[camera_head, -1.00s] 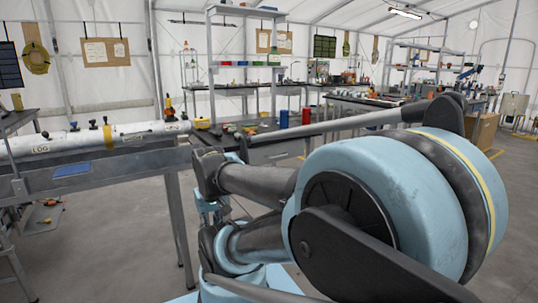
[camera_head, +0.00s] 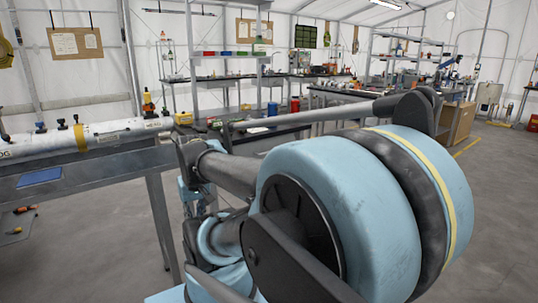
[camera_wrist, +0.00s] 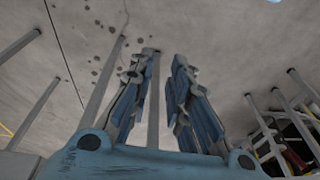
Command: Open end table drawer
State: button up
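No end table drawer can be made out clearly in either view. In the head view, a low dark-topped table (camera_head: 257,144) stands behind my arm, and my arm covers much of its front. In the wrist view, my gripper (camera_wrist: 163,72) has its two blue-and-grey fingers apart with nothing between them. Grey floor and several metal legs show beyond the fingers. My gripper cannot be told clearly in the head view, where my large blue arm joint fills the lower right.
A metal bench (camera_head: 90,165) carrying a long white tube (camera_head: 100,134) stands at the left. Shelving (camera_head: 230,50) and worktables line the back. A cardboard box (camera_head: 460,122) stands at the right. Open grey floor (camera_head: 500,220) lies at the right.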

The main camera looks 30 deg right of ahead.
jog(key=w+d+r+m+t+y, duration=0.1)
jog(key=w+d+r+m+y, duration=0.15)
jog(key=w, duration=0.35)
jog(key=w+d+r+m+t+y, duration=0.1)
jog(key=w+d+r+m, duration=0.15)
jog(key=w, duration=0.45)
jog(key=w+d+r+m+t+y, duration=0.1)
jog(key=w+d+m+t, duration=0.25)
jog(key=w+d, duration=0.55)
jog(key=s+d+m+t, duration=0.1)
jog(key=d+m+t, duration=0.35)
jog(key=d, duration=1.45)
jog(key=s+d+m+t+h, duration=0.2)
jog(key=s+d, duration=0.2)
jog(key=d, duration=0.4)
jog(key=s+d+m+t+h, duration=0.1)
jog(key=s+d+m+h, duration=0.15)
jog(key=d, duration=0.45)
jog(key=shift+n+y, duration=0.45)
jog(key=shift+y, duration=0.05)
jog(key=x, duration=1.7)
jog(key=shift+d, duration=0.1)
jog(key=shift+s, duration=0.1)
grip_shut()
